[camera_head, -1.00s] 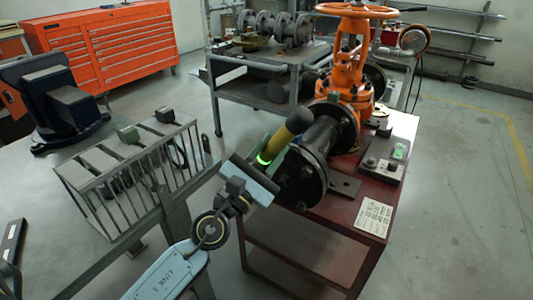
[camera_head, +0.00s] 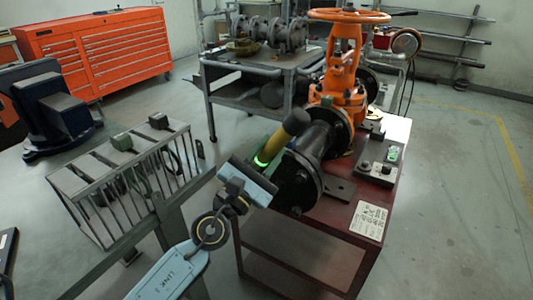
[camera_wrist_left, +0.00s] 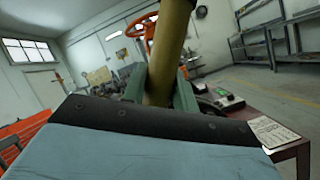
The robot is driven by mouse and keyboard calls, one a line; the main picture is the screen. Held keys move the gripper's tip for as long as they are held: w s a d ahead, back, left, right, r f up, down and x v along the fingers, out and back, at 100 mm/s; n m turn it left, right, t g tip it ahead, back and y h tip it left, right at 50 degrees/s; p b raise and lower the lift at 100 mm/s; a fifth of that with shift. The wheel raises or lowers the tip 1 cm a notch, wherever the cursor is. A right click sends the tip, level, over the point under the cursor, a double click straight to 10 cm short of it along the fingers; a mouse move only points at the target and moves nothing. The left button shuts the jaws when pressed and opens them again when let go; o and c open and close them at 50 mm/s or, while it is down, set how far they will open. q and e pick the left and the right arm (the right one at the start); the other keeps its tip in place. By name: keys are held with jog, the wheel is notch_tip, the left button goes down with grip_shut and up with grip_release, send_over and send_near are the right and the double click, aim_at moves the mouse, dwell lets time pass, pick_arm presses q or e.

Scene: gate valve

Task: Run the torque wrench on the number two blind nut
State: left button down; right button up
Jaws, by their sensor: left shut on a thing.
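An orange gate valve (camera_head: 338,75) with a handwheel stands on a dark red cart. Its black flanged pipe (camera_head: 314,145) points toward me. My left gripper (camera_head: 262,168) is shut on the torque wrench (camera_head: 283,138), a yellow-and-black tool with a glowing green ring. The tool slants up beside the near flange (camera_head: 296,184). In the left wrist view the yellow shaft (camera_wrist_left: 165,60) stands between the green fingers (camera_wrist_left: 160,92). I cannot tell whether the tool touches a nut; the flange's nuts are partly hidden and their numbers are unreadable. My right gripper is not in view.
The cart top (camera_head: 397,130) carries a small control box (camera_head: 380,165) and a white label card (camera_head: 370,220). A slotted metal rack (camera_head: 125,180) stands to the left. A grey trolley (camera_head: 265,65) and an orange tool chest (camera_head: 95,48) are behind. Floor at right is clear.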

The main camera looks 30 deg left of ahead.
pick_arm(q)
jog(key=shift+w+d+r, duration=0.1)
jog(key=shift+w+r, duration=0.05)
jog(key=shift+w, duration=1.7)
dwell(2.4)
jog(key=shift+s, duration=0.2)
dwell(2.3)
jog(key=shift+s+p, duration=0.3)
jog(key=shift+s, duration=1.8)
